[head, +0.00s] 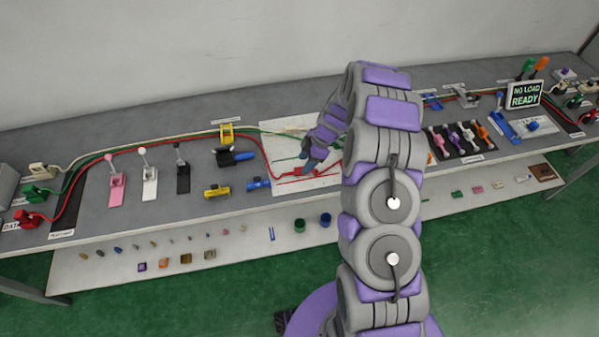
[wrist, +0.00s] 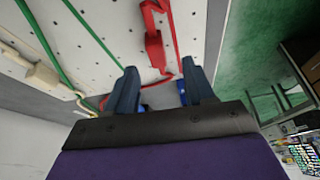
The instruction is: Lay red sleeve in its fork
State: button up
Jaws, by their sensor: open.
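A red block-like piece, apparently the red sleeve (wrist: 154,48), lies over the white pegboard in the wrist view, beyond my fingertips. In the head view, a red piece (head: 334,168) shows on the board close to my gripper (head: 309,156). In the wrist view my gripper (wrist: 160,86) is open, its dark blue fingers spread. The red piece is in front of the gap and not clamped. A thin red cable (wrist: 168,77) crosses between the fingertips. Small bright blue bits show beside the fingers; I cannot tell what they are. The fork is not clearly seen.
The white pegboard (head: 276,128) lies on the grey bench, with green and cream cables over it. A cream block (wrist: 44,76) shows in the wrist view. Left of the board stand a yellow fixture (head: 226,134) and several levers. A screen (head: 525,95) stands at right.

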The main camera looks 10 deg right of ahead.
aim_at(300, 169)
jog(key=shift+d+f, duration=0.15)
jog(key=shift+f, duration=0.1)
jog(key=x, duration=0.3)
jog(key=b+x, duration=0.1)
jog(key=shift+w+a+f, duration=0.2)
jog(key=shift+w+a, duration=0.05)
jog(key=shift+w, duration=0.05)
jog(key=shift+a+f, duration=0.2)
jog(key=shift+a, duration=0.05)
jog(key=shift+d, duration=0.4)
jog(key=c, duration=0.7)
jog(key=shift+s+a, duration=0.1)
jog(key=shift+a, duration=0.1)
grip_shut()
